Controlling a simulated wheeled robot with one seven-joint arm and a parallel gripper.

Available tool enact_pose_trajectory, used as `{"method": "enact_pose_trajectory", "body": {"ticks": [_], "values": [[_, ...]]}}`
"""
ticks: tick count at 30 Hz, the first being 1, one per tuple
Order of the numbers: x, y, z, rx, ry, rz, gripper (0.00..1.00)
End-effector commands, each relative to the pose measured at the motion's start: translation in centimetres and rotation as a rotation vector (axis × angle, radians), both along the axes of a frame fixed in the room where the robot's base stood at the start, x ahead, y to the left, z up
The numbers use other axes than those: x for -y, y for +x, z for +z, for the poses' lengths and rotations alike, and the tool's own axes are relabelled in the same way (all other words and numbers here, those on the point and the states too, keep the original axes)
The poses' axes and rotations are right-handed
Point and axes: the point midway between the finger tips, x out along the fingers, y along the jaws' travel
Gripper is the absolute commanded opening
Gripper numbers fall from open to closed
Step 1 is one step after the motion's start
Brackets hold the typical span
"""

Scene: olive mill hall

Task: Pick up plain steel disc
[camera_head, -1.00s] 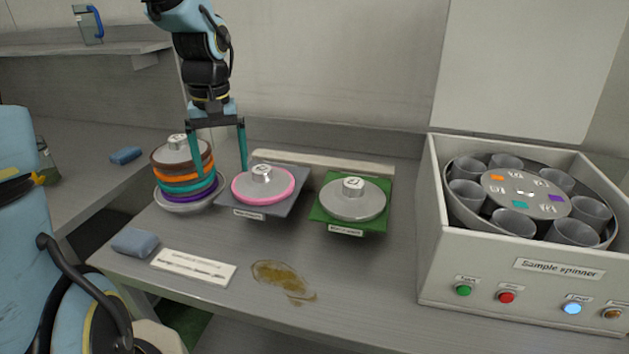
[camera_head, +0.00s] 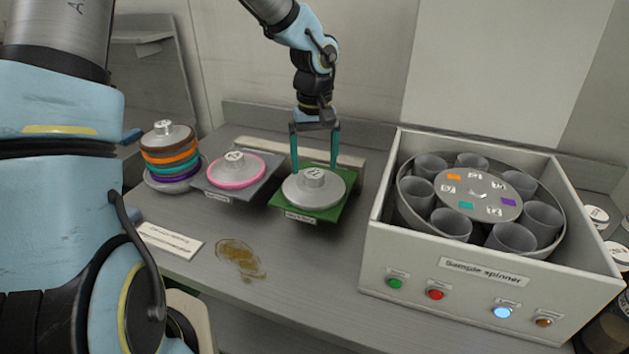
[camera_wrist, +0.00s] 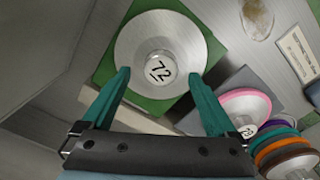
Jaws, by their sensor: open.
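The plain steel disc (camera_head: 300,189) lies on a green square mat (camera_head: 322,209) near the middle of the bench. It has a raised round knob in its centre. In the wrist view the disc (camera_wrist: 140,37) is at the top centre and its knob (camera_wrist: 161,68) is marked "72". My gripper (camera_head: 315,170) is open and empty, pointing down. In the head view its fingertips are at the disc's back edge. In the wrist view the knob lies ahead, roughly between the two teal fingers. I cannot tell whether the fingers touch the disc.
To the left, a pink-rimmed disc (camera_head: 257,170) lies on a grey mat (camera_head: 212,185), and a stack of coloured discs (camera_head: 170,157) stands beyond it. The sample spinner (camera_head: 479,267) with several cups stands close on the right. A brown stain (camera_head: 238,258) and a label card (camera_head: 169,240) lie in front.

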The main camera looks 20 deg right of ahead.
Motion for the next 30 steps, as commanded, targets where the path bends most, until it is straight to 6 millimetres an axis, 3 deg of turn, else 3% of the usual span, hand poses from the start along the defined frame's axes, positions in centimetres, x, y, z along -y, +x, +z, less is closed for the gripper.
{"method": "enact_pose_trajectory", "body": {"ticks": [6,14,27,30], "values": [[-0.1,-0.1,-2.3,-0.001,0.001,0.0,0.93],[0.0,0.0,-2.5,0.001,0.001,0.0,0.93],[0.0,0.0,-2.5,0.001,0.001,0.0,0.43],[0.0,0.0,-2.5,0.002,0.001,0.0,0.38]]}}
